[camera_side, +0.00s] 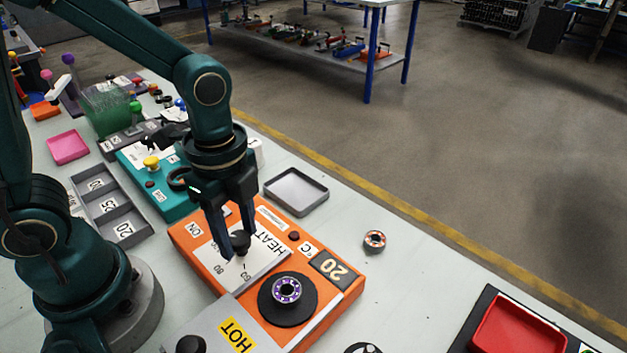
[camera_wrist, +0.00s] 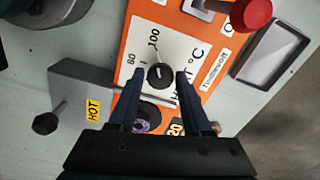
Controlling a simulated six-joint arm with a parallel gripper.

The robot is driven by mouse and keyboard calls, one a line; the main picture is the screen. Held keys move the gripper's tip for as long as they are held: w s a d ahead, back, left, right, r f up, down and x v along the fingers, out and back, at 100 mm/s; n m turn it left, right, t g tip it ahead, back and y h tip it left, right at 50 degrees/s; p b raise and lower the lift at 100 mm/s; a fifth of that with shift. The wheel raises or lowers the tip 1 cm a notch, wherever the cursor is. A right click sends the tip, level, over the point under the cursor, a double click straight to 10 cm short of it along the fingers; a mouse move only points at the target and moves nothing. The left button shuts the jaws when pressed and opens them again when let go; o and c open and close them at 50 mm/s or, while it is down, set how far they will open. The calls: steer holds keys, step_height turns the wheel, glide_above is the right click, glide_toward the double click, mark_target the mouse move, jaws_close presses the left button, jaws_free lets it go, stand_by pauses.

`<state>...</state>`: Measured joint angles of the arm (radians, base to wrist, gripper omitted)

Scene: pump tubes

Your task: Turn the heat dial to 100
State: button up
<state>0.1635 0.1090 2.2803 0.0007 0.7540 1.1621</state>
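The heat dial is a small black knob (camera_side: 240,243) on the white scale plate of an orange heater box (camera_side: 190,243). In the wrist view the knob (camera_wrist: 160,77) sits between my fingertips, with the printed numbers 80 and 100 near it. Where its pointer aims is too small to tell. The box's display (camera_side: 335,270) reads 20. My gripper (camera_side: 238,240) points down over the dial, one finger on each side. In the wrist view my gripper (camera_wrist: 160,80) is open, with a gap between each finger and the knob.
A purple-ringed round piece (camera_side: 287,290) sits on the box's black disc (camera_side: 273,312). A grey block with a yellow HOT label (camera_side: 236,335) stands close by. An empty grey tray (camera_side: 296,191), a teal box (camera_side: 150,180) and a red tray (camera_side: 518,330) lie around it.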

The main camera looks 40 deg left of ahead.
mark_target(239, 237)
steer(key=shift+o, duration=0.9)
steer(key=shift+r, duration=2.55)
steer(key=shift+w+a+r, duration=0.1)
steer(key=shift+a+r, duration=0.05)
steer(key=shift+r, duration=0.25)
steer(key=s+a+r+n+t, duration=0.1)
steer(key=n+t, duration=0.1)
steer(key=n, duration=0.3)
steer(key=s+a+r+n+t, duration=0.1)
steer(key=n, duration=0.4)
steer(key=s+a+r+n+t, duration=0.1)
steer(key=r+n+t, duration=0.1)
steer(key=n, duration=0.3)
steer(key=shift+s+t, duration=0.1)
steer(key=shift+t, duration=0.2)
